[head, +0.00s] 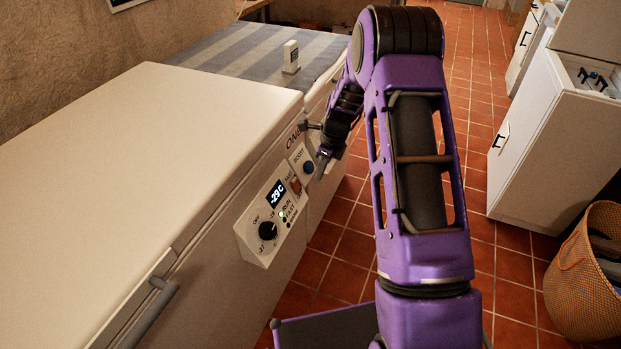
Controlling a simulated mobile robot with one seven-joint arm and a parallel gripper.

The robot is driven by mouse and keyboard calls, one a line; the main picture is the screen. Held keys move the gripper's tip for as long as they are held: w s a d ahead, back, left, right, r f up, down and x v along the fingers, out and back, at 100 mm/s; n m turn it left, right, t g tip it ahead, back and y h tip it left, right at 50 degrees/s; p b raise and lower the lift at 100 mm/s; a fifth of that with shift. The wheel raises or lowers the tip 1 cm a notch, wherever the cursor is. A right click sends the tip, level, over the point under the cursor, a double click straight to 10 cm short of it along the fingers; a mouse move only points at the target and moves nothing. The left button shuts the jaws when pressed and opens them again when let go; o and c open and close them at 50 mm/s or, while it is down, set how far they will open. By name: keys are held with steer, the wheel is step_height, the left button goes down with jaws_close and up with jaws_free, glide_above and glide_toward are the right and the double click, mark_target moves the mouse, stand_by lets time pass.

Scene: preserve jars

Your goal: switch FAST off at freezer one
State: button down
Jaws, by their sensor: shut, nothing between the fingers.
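Freezer one (190,130) is a white chest freezer on the left, its lid down; the lettering on its front edge seems to read "ONE" but is partly covered. Its control panel (262,243) faces the aisle, with a display (277,194) reading about -29 C, a black dial (268,230) and small RUN and FAST lamps, at least one looking lit. An orange-red switch (295,187) sits beside the FAST label, with a dark blue round button (308,167) near it. My gripper (321,168) is shut and empty, close to the button and switch; contact cannot be told.
A striped cloth (240,50) covers a surface behind the freezer, with a small white device (291,57) on it. The tiled floor (345,250) between is clear.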

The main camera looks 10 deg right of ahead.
steer(key=v, duration=0.3)
steer(key=d+v, duration=0.1)
steer(key=v, duration=0.1)
steer(key=shift+s, duration=0.35)
steer(key=shift+r, duration=0.1)
